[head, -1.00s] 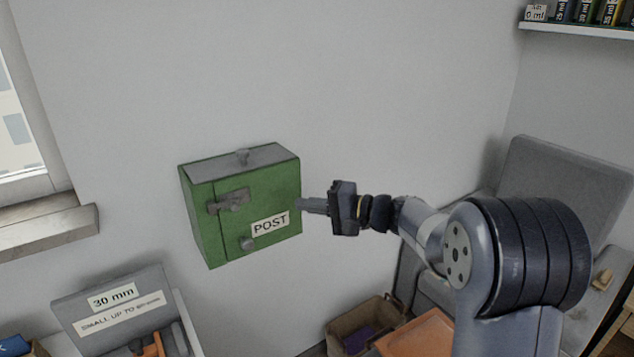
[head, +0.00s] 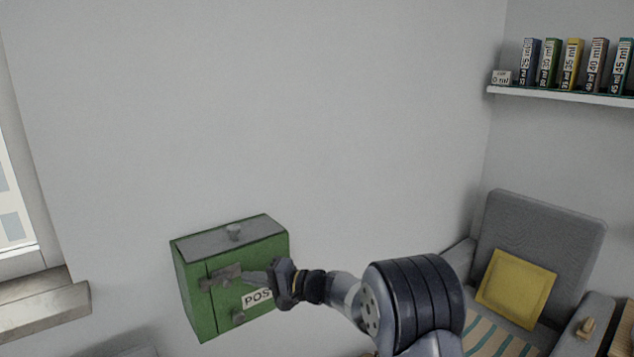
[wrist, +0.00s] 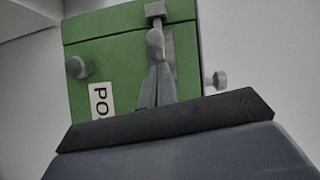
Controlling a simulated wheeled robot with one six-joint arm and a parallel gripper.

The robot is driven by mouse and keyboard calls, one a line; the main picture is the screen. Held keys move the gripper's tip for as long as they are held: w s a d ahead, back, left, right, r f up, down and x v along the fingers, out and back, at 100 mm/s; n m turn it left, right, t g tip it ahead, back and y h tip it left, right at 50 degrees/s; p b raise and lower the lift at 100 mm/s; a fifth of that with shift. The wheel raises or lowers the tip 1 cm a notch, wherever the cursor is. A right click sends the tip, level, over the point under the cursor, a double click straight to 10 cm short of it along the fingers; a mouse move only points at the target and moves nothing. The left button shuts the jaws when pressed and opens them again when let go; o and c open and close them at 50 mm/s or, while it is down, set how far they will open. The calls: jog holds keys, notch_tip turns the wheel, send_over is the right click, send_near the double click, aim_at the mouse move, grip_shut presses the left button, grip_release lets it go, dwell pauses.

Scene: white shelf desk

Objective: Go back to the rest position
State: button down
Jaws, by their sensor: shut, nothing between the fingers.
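My gripper (head: 256,278) is shut and empty. In the head view it is in front of the green POST box (head: 190,302), its fingers pointing left toward the grey latch (head: 220,277) on the door. The arm hides part of the box's front and the end of its label (head: 256,298). In the wrist view the shut fingers (wrist: 157,75) point at the box (wrist: 105,58), with their tips overlapping the latch (wrist: 155,12). I cannot tell whether they touch it. The box door looks closed.
A grey armchair (head: 540,235) with a yellow cushion (head: 516,289) stands at the right. A wall shelf (head: 560,95) with labelled binders is above it. A window sill (head: 40,308) juts out at the left. The wall above the box is bare.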

jog(key=shift+d+r+p, duration=0.1)
jog(key=shift+p, duration=0.25)
jog(key=shift+w+d, duration=0.15)
jog(key=shift+f, duration=0.2)
jog(key=b, duration=0.5)
jog(key=shift+s+d, duration=0.1)
jog(key=shift+s, duration=0.15)
jog(key=w+b+v, duration=0.1)
jog(key=b+v, duration=0.3)
jog(key=v, duration=0.7)
jog(key=r+p+x, duration=0.1)
jog(key=p+x, duration=0.5)
jog(key=x, duration=0.4)
jog(key=shift+s+a+p, duration=0.25)
jog(key=shift+a+p, duration=0.05)
jog(key=shift+a, duration=0.25)
